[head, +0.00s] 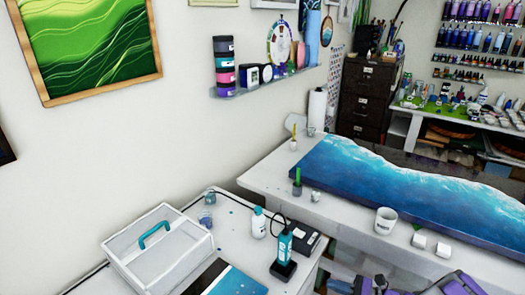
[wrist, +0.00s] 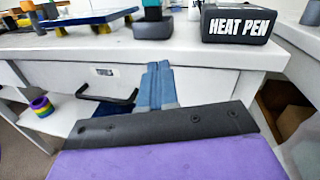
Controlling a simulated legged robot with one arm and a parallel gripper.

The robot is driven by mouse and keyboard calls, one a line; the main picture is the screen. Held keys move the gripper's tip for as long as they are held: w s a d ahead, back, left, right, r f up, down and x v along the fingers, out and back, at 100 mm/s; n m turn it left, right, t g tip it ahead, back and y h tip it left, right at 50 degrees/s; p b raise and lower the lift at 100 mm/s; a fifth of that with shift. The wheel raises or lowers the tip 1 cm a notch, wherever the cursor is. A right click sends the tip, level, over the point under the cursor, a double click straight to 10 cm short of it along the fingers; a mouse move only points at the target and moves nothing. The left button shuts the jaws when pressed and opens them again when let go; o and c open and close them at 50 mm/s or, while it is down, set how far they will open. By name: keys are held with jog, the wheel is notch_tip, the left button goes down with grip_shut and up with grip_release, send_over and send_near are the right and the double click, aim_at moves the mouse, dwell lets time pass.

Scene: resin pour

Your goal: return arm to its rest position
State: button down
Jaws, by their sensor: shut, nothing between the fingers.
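My gripper (wrist: 158,68) shows in the wrist view with its two blue-grey fingers together and nothing between them. It points at the front of a white desk (wrist: 100,45). The fingers appear in front of a drawer (wrist: 208,82), just right of its black handle (wrist: 107,97); I cannot tell the gap between them. My purple arm fills the bottom of the wrist view. In the head view, purple and grey parts of my arm show at the bottom right edge.
A black heat pen box (wrist: 238,24) stands on the desk edge. A blue wave panel (head: 390,188) and a white mug (head: 385,220) occupy the far table.

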jog(key=s+a+r+n+g+h, duration=0.1)
jog(key=s+a+r+n+g, duration=0.4)
jog(key=a+r, duration=0.35)
jog(key=s+a+r+n+g+h, duration=0.1)
jog(key=s+a+r+n+g, duration=0.2)
jog(key=a+r+n+g, duration=0.45)
jog(key=s+a+r+n+h, duration=0.2)
jog(key=s+r+h, duration=0.1)
jog(key=s, duration=0.2)
jog(key=s+a+r+n+h, duration=0.2)
jog(key=s+a+r+h, duration=0.1)
jog(key=s, duration=0.2)
jog(key=s+d+n+t+h, duration=0.1)
jog(key=s+d+h, duration=0.3)
jog(key=s, duration=0.4)
jog(key=s+d+r+n+t+h, duration=0.1)
jog(key=s+d+n+t+h, duration=0.1)
jog(key=s+d+h, duration=0.3)
jog(key=s+d+n, duration=0.1)
jog(key=s, duration=0.2)
jog(key=shift+s+d+r+n, duration=0.15)
jog(key=shift+r+n, duration=0.1)
jog(key=shift+n, duration=0.1)
jog(key=shift+t, duration=0.25)
